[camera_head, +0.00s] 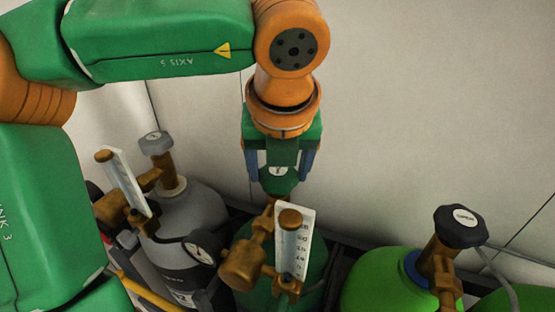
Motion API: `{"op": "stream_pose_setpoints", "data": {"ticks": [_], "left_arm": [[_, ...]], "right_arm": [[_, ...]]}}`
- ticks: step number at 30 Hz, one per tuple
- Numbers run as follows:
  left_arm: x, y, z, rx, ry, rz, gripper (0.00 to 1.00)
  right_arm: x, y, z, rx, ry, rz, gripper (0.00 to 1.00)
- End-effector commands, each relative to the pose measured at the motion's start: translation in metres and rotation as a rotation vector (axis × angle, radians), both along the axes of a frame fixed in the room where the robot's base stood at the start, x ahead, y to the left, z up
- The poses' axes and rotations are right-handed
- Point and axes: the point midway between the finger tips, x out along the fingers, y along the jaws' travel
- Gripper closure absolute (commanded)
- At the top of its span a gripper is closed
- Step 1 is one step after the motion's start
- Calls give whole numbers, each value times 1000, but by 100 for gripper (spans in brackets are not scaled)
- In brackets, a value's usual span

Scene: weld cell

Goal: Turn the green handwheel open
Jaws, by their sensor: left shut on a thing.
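The green handwheel (278,183) sits on top of the valve of the dark green gas cylinder (318,262), near the middle of the picture. A pale label shows on its top. My left gripper (279,174) comes down from above with its fingers on either side of the handwheel and is shut on it. The brass regulator (240,268) and the flowmeter with its printed scale (293,240) stand just in front of the handwheel and hide part of the valve below it. My right gripper is not in view.
A grey cylinder (190,205) with a grey handwheel (156,142), a flowmeter and a gauge (202,247) stands to the left. A bright green cylinder (375,280) with a black handwheel (459,226) stands to the right. A pale wall (420,110) is behind.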

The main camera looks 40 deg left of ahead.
Motion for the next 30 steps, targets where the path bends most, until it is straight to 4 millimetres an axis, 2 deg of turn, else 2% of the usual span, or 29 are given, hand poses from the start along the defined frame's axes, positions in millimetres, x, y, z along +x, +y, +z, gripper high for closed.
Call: {"op": "stream_pose_setpoints", "data": {"ticks": [12, 30], "left_arm": [[0, -2, -2, -3, 9, 217, 82], [1, -2, -3, -3, 9, 264, 82]], "right_arm": [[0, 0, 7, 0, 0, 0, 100], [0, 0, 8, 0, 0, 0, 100]]}}
